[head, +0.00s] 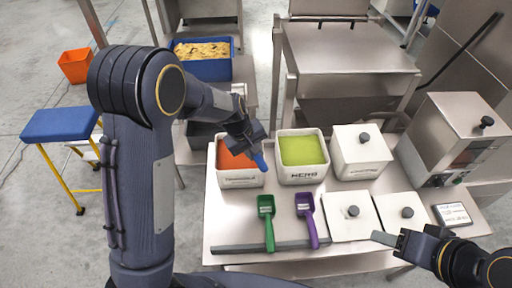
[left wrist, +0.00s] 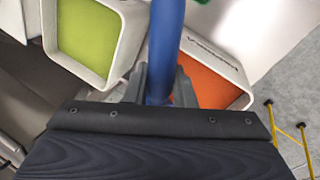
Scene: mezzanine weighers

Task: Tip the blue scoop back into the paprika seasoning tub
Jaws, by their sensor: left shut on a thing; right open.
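The paprika tub (head: 240,181) is a white tub of orange-red seasoning at the left of the steel table. It also shows in the left wrist view (left wrist: 236,98), right of centre. My left gripper (head: 256,150) is over the tub's right side, shut on the blue scoop (head: 261,162). In the left wrist view the scoop's blue handle (left wrist: 167,45) runs up from between the fingers (left wrist: 158,85). The scoop's bowl is hidden, so I cannot tell whether it holds seasoning. My right gripper (head: 388,240) is open and empty at the table's front right.
A herb tub (head: 299,178) with green contents stands right of the paprika tub. A lidded tub (head: 360,165) is beyond it. A green scoop (head: 267,232), a purple scoop (head: 310,230) and two loose lids (head: 345,228) lie in front. A steel machine (head: 440,140) stands at right.

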